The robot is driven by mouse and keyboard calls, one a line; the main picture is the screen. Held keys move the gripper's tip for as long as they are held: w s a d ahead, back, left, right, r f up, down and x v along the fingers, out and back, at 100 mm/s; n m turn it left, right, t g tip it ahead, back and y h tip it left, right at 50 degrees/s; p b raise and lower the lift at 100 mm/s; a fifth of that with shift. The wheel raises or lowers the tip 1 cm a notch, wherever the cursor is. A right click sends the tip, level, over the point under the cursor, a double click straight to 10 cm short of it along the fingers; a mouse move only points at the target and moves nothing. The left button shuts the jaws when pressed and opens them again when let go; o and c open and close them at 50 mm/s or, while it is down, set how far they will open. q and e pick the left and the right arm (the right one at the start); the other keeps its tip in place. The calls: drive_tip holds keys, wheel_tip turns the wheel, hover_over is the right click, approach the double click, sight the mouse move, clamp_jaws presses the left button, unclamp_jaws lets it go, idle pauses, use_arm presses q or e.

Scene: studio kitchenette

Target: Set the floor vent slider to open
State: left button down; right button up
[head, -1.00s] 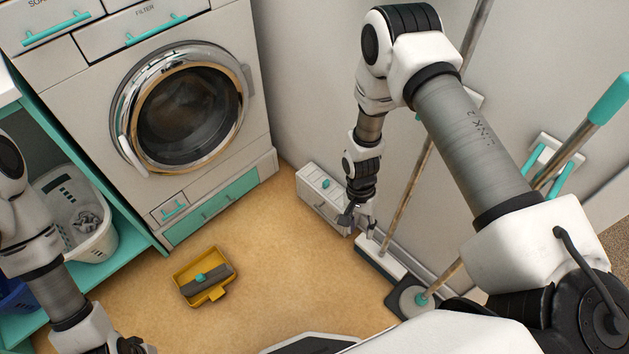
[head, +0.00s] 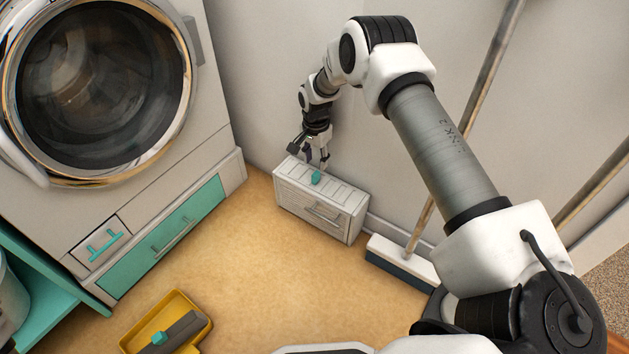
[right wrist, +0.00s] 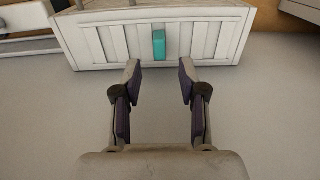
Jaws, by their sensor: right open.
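The floor vent (head: 345,222) is a low white box with a slatted top, against the wall right of the washer. Its teal slider knob (head: 316,177) stands on the top, left of the middle. The vent (right wrist: 110,45) and the knob (right wrist: 158,44) also show in the right wrist view. No open or shut marking is readable. My right gripper (head: 309,158) is at the vent's back edge, close to the knob. In the right wrist view its fingers (right wrist: 160,70) are apart, with nothing between them and the knob just beyond the tips. My left gripper is out of view.
A washer (head: 100,80) with a teal panel stands at the left. A yellow dustpan-like tray (head: 197,331) lies on the floor in front. A white broom head (head: 402,258) is close to the vent's right end. The floor between tray and vent is clear.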

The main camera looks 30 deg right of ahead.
sight(316, 173)
wheel_tip(316, 173, down, 7)
drive_tip(key=b, duration=0.3)
drive_tip(key=shift+r, duration=0.2)
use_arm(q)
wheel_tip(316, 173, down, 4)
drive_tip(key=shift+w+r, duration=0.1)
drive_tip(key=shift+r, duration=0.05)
use_arm(e)
drive_tip(key=shift+r, duration=0.1)
